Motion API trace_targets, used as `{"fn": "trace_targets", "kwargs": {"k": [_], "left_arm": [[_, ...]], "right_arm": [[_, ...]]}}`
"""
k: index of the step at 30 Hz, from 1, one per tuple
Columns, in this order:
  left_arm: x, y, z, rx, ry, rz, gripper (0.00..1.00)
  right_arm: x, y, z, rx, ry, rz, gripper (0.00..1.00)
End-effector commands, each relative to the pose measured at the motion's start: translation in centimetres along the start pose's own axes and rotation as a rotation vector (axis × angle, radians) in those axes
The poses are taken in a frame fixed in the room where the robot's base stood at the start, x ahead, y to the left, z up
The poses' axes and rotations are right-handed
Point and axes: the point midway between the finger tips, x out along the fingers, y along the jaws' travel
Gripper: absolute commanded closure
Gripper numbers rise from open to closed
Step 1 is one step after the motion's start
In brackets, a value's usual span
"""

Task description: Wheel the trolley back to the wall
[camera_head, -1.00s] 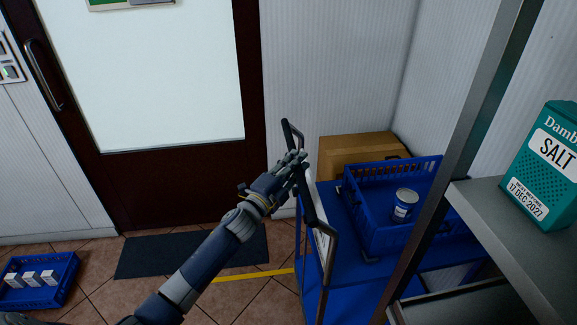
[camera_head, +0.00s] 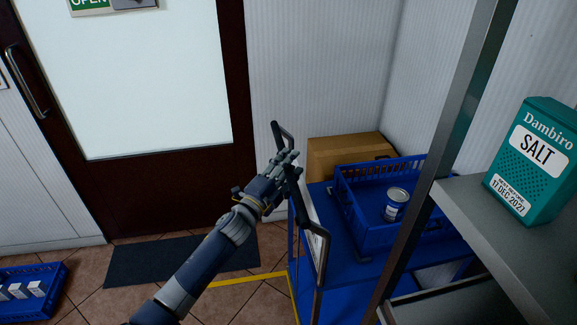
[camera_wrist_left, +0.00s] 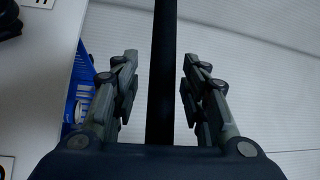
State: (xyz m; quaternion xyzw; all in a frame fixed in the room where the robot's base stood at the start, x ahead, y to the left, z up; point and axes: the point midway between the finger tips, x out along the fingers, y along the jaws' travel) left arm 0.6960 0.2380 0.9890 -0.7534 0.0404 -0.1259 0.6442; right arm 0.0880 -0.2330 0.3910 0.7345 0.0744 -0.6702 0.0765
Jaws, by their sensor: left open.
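The blue trolley (camera_head: 345,268) stands at the right of the head view, near the ribbed wall, with a dark handle (camera_head: 307,214) at its left end. My left gripper (camera_head: 286,166) is at the upper part of this handle. In the left wrist view my left gripper (camera_wrist_left: 160,65) is open, its fingers on either side of the dark handle bar (camera_wrist_left: 162,85), with gaps on both sides. A blue crate (camera_head: 350,205) with a blue-and-white can (camera_head: 396,204) and a cardboard box (camera_head: 345,152) are on the trolley. My right gripper is not in view.
A grey shelf (camera_head: 478,215) and its upright (camera_head: 448,140) cover part of the trolley; a salt box (camera_head: 533,160) stands on the shelf. A door (camera_head: 150,190) with a dark mat (camera_head: 160,261) is left. Yellow floor tape (camera_head: 250,278) reaches the trolley. Another blue crate (camera_head: 52,285) is lower left.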

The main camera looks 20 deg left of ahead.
Motion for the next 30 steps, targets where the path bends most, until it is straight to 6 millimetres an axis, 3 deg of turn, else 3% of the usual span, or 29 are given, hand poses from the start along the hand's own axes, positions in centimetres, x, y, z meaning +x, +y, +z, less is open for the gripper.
{"fn": "trace_targets", "kwargs": {"k": [8,21,30], "left_arm": [[-2.0,0.1,0.1,0.000,-0.001,0.002,0.59],[-10.1,0.2,-0.1,-0.001,0.000,0.003,0.59],[-11.9,0.1,-0.1,0.000,0.002,0.001,0.59]], "right_arm": [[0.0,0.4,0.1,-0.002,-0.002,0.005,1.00],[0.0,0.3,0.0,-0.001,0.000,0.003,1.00],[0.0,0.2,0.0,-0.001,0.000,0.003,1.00]]}}
